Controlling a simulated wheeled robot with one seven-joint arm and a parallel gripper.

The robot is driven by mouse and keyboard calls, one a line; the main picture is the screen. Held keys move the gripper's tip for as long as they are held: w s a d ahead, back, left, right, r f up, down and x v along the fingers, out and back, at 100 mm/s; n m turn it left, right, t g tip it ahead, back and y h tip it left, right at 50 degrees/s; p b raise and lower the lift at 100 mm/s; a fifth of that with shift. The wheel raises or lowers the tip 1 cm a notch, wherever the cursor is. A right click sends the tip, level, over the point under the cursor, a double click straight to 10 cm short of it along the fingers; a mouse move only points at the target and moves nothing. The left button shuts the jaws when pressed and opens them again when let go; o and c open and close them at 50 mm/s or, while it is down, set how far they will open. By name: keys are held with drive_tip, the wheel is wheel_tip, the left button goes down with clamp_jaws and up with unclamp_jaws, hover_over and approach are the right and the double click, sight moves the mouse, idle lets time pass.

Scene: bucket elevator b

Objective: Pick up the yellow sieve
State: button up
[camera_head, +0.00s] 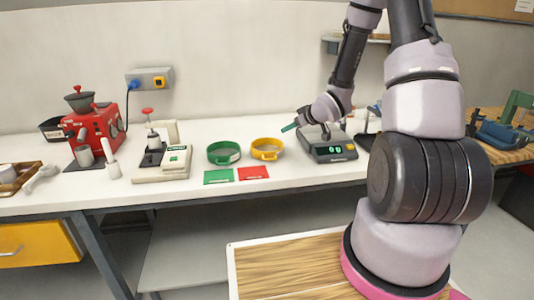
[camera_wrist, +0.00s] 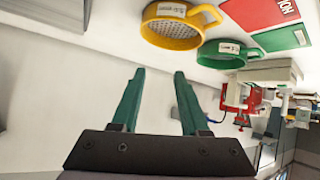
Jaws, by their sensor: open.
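The yellow sieve (camera_head: 266,149) stands on the white bench, to the right of the green sieve (camera_head: 223,153). In the wrist view the yellow sieve (camera_wrist: 176,25) shows its mesh and a loop handle, with the green sieve (camera_wrist: 226,54) beside it. My gripper (camera_head: 289,127) is right of the yellow sieve in the head view, at the end of my arm. In the wrist view its two green fingers (camera_wrist: 158,72) are spread apart with nothing between them. They point towards the sieves, apart from both.
A digital scale (camera_head: 328,147) stands on the bench close to my gripper. A green card (camera_head: 218,176) and a red card (camera_head: 253,172) lie in front of the sieves. A red machine (camera_head: 98,136) and a small white device (camera_head: 163,163) stand further left.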

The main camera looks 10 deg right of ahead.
sight(254, 152)
drive_tip(key=a+f+y, duration=0.1)
drive_tip(key=f, duration=0.1)
drive_tip(key=s+a+f+n+y, duration=0.1)
drive_tip(key=a+f, duration=0.1)
drive_tip(key=f, duration=0.1)
drive_tip(key=a+f+y, duration=0.2)
drive_tip(key=f, duration=0.1)
drive_tip(key=shift+s+a+n, duration=0.2)
drive_tip(key=shift+s+n, duration=0.1)
drive_tip(key=shift+s, duration=0.05)
drive_tip(key=x, duration=1)
drive_tip(key=shift+w, duration=0.35)
clamp_jaws()
